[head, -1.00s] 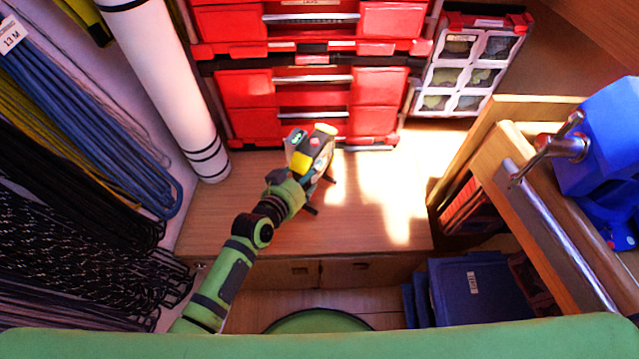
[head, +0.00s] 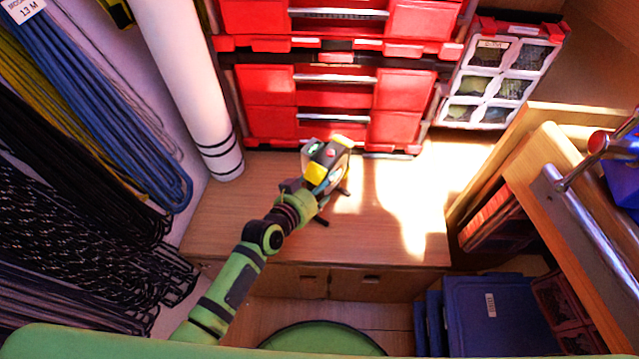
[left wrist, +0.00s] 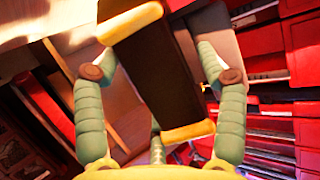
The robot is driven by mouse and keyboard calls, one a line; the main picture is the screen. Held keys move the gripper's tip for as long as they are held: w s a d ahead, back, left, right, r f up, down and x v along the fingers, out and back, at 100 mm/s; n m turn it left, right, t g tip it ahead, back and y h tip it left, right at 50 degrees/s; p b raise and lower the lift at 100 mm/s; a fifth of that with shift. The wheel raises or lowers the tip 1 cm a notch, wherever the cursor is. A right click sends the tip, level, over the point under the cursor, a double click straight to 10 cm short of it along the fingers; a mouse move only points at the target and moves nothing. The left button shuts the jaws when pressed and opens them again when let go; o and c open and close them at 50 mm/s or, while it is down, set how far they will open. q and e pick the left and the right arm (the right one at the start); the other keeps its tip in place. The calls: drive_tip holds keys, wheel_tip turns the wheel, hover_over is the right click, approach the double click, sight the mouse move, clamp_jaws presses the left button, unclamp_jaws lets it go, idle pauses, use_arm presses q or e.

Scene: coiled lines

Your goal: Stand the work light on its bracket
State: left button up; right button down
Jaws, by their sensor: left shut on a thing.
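My left gripper (head: 316,186) is shut on the light from the near left. In the left wrist view my two green fingers (left wrist: 158,85) lie either side of a dark body (left wrist: 157,70) with yellow-orange ends. My right gripper is out of view.
Red drawer cases (head: 333,100) stand behind the light. A white roll (head: 185,80) and hanging coiled lines (head: 80,140) are at the left. A wooden cabinet with a metal rail (head: 590,240) is at the right. The sunlit bench top (head: 395,200) right of the light is clear.

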use_arm(q)
drive_tip(key=o, duration=1.7)
drive_tip(key=shift+s, duration=0.1)
drive_tip(key=shift+r, duration=0.15)
drive_tip(key=p+v, duration=0.1)
drive_tip(key=v, duration=1.1)
drive_tip(key=shift+p, duration=0.4)
